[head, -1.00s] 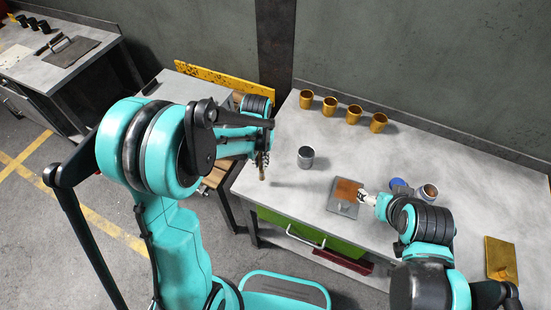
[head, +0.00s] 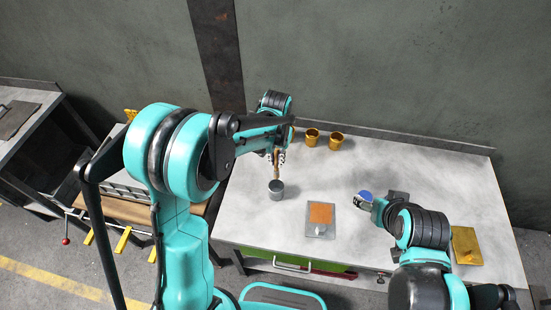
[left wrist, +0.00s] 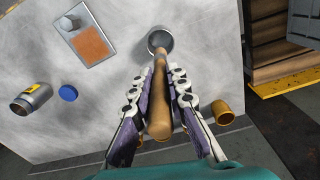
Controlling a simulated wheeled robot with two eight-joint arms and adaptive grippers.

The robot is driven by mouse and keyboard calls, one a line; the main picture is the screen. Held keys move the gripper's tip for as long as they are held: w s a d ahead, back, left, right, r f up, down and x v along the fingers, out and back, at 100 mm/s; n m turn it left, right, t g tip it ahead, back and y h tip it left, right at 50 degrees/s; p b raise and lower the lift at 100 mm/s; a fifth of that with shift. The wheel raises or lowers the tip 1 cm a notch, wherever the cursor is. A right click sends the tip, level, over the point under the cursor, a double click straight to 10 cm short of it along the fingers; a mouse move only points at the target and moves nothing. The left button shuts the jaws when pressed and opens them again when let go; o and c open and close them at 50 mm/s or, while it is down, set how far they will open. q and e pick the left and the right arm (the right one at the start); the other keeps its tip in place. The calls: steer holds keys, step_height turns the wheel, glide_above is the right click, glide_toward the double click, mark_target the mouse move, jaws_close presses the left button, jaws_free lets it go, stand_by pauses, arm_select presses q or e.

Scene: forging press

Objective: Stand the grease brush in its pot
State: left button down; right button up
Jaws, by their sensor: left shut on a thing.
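My left gripper (head: 279,157) is shut on the wooden handle of the grease brush (left wrist: 159,115). The brush also shows in the head view (head: 276,169), pointing down roughly upright. The grey metal pot (head: 276,190) stands on the bench right below it. In the left wrist view the brush's far end meets the mouth of the pot (left wrist: 153,41). I cannot tell whether the tip is inside the mouth or just above it. My right gripper (head: 364,202) is over the bench to the right, partly hidden by its arm; its jaws are too small to read.
A grey plate with an orange-brown patch (head: 319,229) lies right of the pot. A blue lid (left wrist: 68,93) and a grey jar (left wrist: 36,98) are farther off. A brass plate (head: 466,245) lies at the right.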

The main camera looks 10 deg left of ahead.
mark_target(276, 170)
arm_select(q)
steer(key=shift+f+b, duration=1.7)
steer(key=shift+f, duration=0.95)
step_height(276, 170, down, 6)
steer(key=b, duration=0.5)
steer(key=shift+r, duration=0.2)
steer(key=c, duration=1.4)
jaws_free()
steer(key=shift+r, duration=0.2)
step_height(276, 170, up, 12)
steer(key=shift+f, duration=0.15)
steer(key=shift+s+a, duration=0.1)
